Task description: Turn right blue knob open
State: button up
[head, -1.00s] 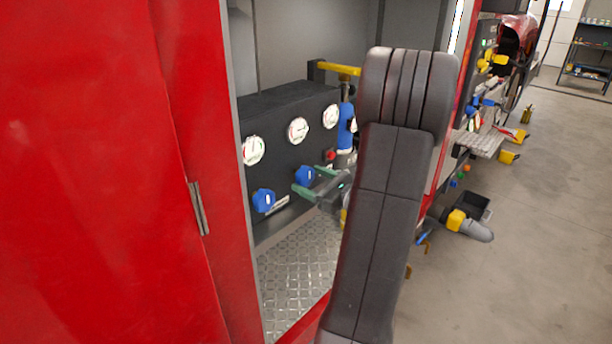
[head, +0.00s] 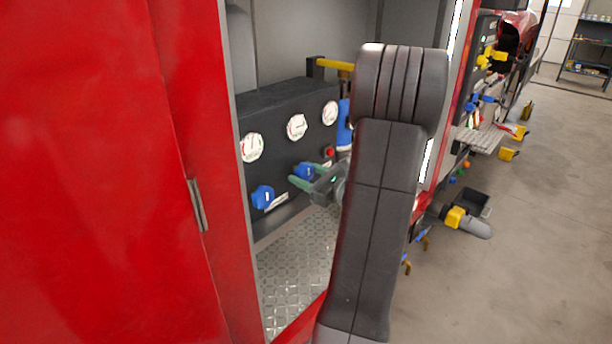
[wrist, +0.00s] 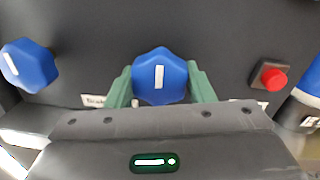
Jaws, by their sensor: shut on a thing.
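The right blue knob (wrist: 159,77) sits on the dark panel, with its white mark upright in the wrist view. In the head view the right blue knob (head: 304,171) is partly hidden by my gripper. My gripper (wrist: 161,88) has one green finger on each side of this knob and is shut on it. In the head view my gripper (head: 301,173) reaches the panel from the right. The left blue knob (head: 262,197) is apart from my gripper; it also shows at the left of the wrist view (wrist: 28,66), with its mark tilted.
Three round gauges (head: 297,127) sit above the knobs. A red button (wrist: 274,77) is right of the gripped knob, with a blue cylinder (head: 345,124) beyond it. A red door (head: 90,170) stands close at the left. A metal tread floor (head: 295,270) lies below the panel.

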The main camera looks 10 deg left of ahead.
jog(key=shift+f+b, duration=0.15)
jog(key=shift+b, duration=0.15)
jog(key=n+b, duration=0.3)
jog(key=b, duration=0.2)
jog(key=shift+f+n, duration=0.2)
jog(key=shift+n, duration=0.2)
jog(key=n+b, duration=0.7)
jog(key=b, duration=0.4)
jog(key=shift+h, duration=0.3)
jog(key=n+b, duration=0.5)
jog(key=b, duration=0.2)
jog(key=shift+b, duration=0.4)
jog(key=n+b, duration=0.2)
jog(key=b, duration=0.1)
jog(key=shift+r+t, duration=0.1)
jog(key=shift+t, duration=0.2)
jog(key=n+b, duration=0.2)
jog(key=shift+r+n+b, duration=0.2)
jog(key=shift+n+b, duration=0.1)
jog(key=shift+b, duration=0.1)
jog(key=shift+r, duration=0.1)
jog(key=o, duration=1)
jog(key=shift+c, duration=0.2)
